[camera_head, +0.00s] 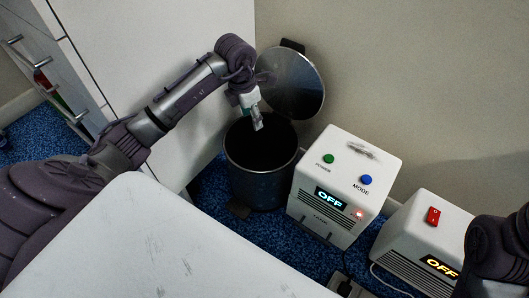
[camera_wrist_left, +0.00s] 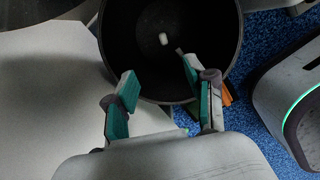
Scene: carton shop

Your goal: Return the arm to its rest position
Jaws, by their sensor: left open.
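My left arm reaches in from the left in the head view, and its gripper (camera_head: 257,121) hangs over the mouth of a dark metal trash bin (camera_head: 258,185). The bin's round lid (camera_head: 291,84) is tilted up and open behind it. In the left wrist view, my left gripper (camera_wrist_left: 158,92) has its two green-padded fingers spread apart with nothing between them. Beyond the fingers is the bin's dark inside (camera_wrist_left: 205,35), where a small white object (camera_wrist_left: 163,39) lies. My right arm shows only in part at the right edge of the head view; its gripper is out of the picture.
A white box with POWER and MODE buttons (camera_head: 345,170) stands right of the bin, its display reading OFF. A second white box with a red switch (camera_head: 420,228) is farther right. A white tabletop (camera_head: 150,250) fills the front, and a white cabinet (camera_head: 150,50) stands behind my left arm.

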